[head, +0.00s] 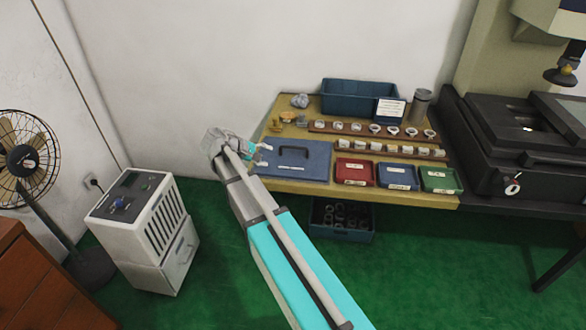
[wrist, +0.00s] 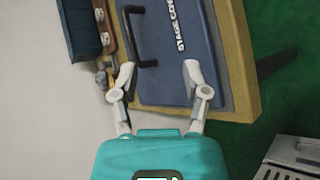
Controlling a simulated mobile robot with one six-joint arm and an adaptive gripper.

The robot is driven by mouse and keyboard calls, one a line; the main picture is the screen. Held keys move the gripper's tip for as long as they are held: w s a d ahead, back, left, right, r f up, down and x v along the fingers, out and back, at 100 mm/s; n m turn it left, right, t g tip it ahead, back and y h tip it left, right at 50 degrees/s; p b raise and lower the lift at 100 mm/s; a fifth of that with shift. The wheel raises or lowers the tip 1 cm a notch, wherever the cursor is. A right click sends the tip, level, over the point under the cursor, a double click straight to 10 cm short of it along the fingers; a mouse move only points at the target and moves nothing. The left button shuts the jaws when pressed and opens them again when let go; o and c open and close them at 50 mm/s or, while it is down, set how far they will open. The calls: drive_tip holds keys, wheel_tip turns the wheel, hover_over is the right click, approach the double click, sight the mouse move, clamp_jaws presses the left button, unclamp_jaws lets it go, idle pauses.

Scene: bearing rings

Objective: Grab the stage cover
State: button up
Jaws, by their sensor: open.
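The stage cover looks to be the flat blue panel (head: 308,166) with a black bar handle (head: 294,150), lying at the front left of the bench. In the wrist view the cover (wrist: 205,40) lies ahead of my fingers, with its black handle (wrist: 140,62) ahead and to the left and white lettering near its middle. My gripper (head: 265,155) is over the cover's left end in the head view. In the wrist view my gripper (wrist: 158,76) is open and empty, its fingers spread apart, not around the handle. I cannot tell its height above the cover.
Red (head: 354,172), blue (head: 397,176) and green (head: 440,180) trays stand right of the cover. Racks of rings (head: 372,130) and a dark blue bin (head: 350,98) are behind. A black machine (head: 475,135) stands right. A white floor unit (head: 145,235) and fan (head: 25,160) are left.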

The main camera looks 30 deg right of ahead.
sight(291, 147)
drive_tip(key=w, duration=0.1)
drive_tip(key=w+h+b, duration=0.1)
drive_tip(key=w, duration=0.1)
drive_tip(key=shift+w+d+f+n+h, duration=0.15)
drive_tip(key=shift+n+h, duration=0.15)
drive_tip(key=shift+w+r+h+b, duration=0.35)
drive_tip(key=shift+w+h+b, duration=0.05)
drive_tip(key=shift+w, duration=0.1)
drive_tip(key=shift+d, duration=0.15)
drive_tip(key=b+x, duration=0.3)
drive_tip(key=x, duration=0.3)
drive_tip(key=shift+w+d+f, duration=0.1)
drive_tip(key=shift+d+f, duration=0.2)
drive_tip(key=shift+f, duration=0.05)
drive_tip(key=shift+x, duration=0.8)
drive_tip(key=shift+r, duration=0.15)
drive_tip(key=shift+b+x, duration=1.05)
drive_tip(key=shift+x, duration=1.6)
drive_tip(key=shift+w+r, duration=0.1)
drive_tip(key=shift+w, duration=0.05)
